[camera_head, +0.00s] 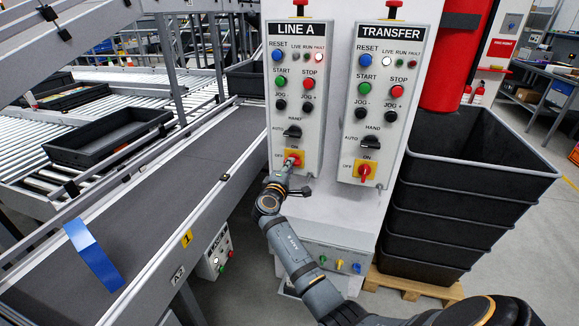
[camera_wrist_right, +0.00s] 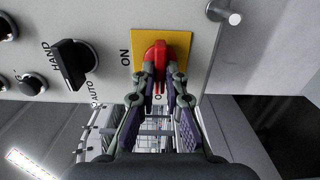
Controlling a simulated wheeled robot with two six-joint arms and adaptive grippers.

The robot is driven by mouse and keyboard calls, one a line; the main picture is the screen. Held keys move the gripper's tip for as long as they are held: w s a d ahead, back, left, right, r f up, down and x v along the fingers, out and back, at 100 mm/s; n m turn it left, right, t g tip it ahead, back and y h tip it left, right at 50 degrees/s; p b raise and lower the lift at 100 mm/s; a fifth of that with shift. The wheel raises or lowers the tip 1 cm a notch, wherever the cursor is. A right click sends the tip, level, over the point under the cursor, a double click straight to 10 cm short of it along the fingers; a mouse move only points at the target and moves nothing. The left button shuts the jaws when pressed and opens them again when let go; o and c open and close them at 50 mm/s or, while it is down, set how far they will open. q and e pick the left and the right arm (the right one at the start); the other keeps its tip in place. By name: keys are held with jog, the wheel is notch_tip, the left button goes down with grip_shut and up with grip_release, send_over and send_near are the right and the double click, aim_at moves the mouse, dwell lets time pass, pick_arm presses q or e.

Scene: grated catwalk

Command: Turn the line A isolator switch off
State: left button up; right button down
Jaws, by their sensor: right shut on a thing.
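The line A isolator switch is a red rotary handle (camera_head: 293,158) on a yellow plate (camera_head: 300,154) at the bottom of the LINE A panel (camera_head: 296,60). My right gripper (camera_head: 290,167) is at this handle, its arm rising from below. In the right wrist view the fingers (camera_wrist_right: 160,82) are shut on the red handle (camera_wrist_right: 157,52), one each side. The yellow plate (camera_wrist_right: 178,41) shows behind it, with ON at its left; the OFF lettering is mostly hidden. The handle appears to lie toward the OFF side, but its exact angle is partly covered. My left gripper is out of view.
The TRANSFER panel (camera_head: 393,60) is to the right, with its own red isolator handle (camera_head: 364,171). The LINE A selector knob (camera_head: 293,132) is just above the gripped handle. A conveyor (camera_head: 140,190) is to the left; stacked black crates (camera_head: 430,230) stand right.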

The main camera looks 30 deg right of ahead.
jog(key=c, duration=1.4)
grip_release()
jog(key=v, duration=0.7)
jog(key=shift+s+a, duration=0.15)
jog(key=shift+a, duration=0.05)
